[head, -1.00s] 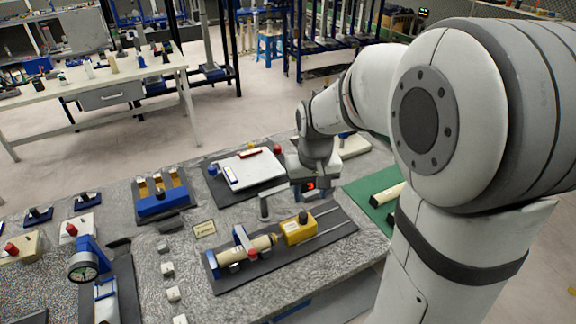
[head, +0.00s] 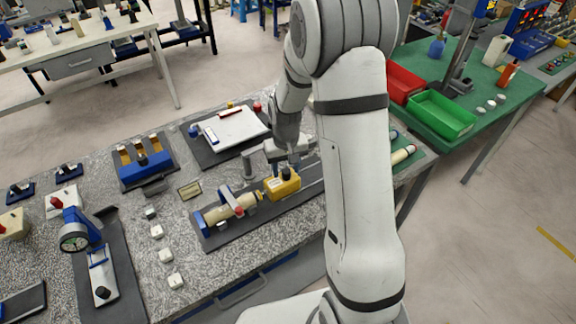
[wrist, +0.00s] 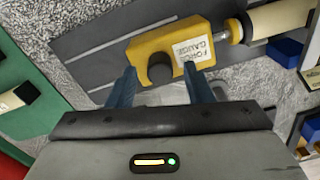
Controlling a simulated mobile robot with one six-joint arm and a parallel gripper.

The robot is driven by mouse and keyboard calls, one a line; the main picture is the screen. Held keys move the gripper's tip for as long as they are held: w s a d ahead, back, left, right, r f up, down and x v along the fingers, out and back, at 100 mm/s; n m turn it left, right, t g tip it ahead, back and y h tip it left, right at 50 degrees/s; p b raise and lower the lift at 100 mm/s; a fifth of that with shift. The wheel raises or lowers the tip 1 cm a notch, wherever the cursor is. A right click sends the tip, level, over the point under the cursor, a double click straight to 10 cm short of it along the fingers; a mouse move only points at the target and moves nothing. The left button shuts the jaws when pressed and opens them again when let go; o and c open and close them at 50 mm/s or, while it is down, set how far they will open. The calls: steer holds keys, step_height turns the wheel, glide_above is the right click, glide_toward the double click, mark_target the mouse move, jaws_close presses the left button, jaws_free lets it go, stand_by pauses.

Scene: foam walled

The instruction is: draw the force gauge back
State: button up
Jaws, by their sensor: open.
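The yellow force gauge (head: 282,187) sits on its dark base plate (head: 216,241) on the bench, with a black knob on top. It also shows in the wrist view (wrist: 150,44), with a white "force gauge" label and the black knob facing the camera. Its metal tip points at a cream cylindrical piece (head: 232,206) held in a blue fixture. My gripper (wrist: 158,80) is open, its two blue fingers apart and just short of the gauge's near edge, with the knob roughly between them. In the head view my arm hides part of the plate's right end.
A white board (head: 232,130) lies on a dark mat behind the gauge. A blue block stand (head: 146,166) and small white blocks (head: 166,255) are to the left. Green (head: 441,115) and red bins stand on the green table at right.

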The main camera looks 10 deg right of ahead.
steer(key=shift+f, duration=0.2)
steer(key=shift+c, duration=0.3)
jaws_close()
